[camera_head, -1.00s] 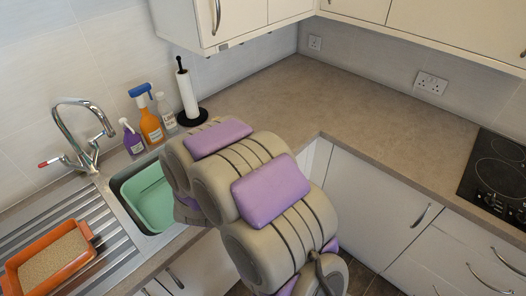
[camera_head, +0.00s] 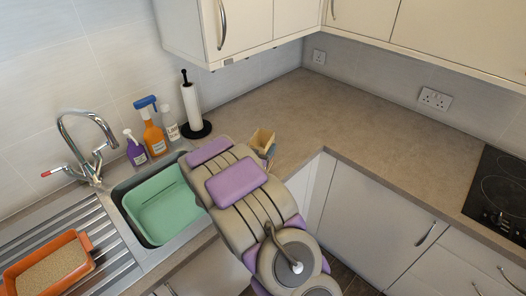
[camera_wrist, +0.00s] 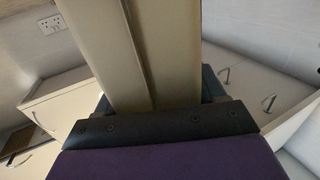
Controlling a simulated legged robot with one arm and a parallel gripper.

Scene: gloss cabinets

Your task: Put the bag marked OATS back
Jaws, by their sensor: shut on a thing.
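My gripper (camera_wrist: 158,100) is shut on a tan bag (camera_wrist: 150,50), which fills the middle of the wrist view with a seam down its face. In the head view the bag's top (camera_head: 262,139) shows just past the end of my arm, above the worktop near the inner corner. My gripper is partly hidden behind my arm there. No OATS marking can be read on the faces in view. I cannot tell whether the bag touches the worktop.
The worktop (camera_head: 330,110) is clear towards the corner and the hob (camera_head: 497,190). A paper towel holder (camera_head: 192,108) and spray bottles (camera_head: 153,130) stand behind the sink with its green tub (camera_head: 160,205). An orange tray (camera_head: 45,265) lies left. Wall cupboards (camera_head: 285,18) hang above.

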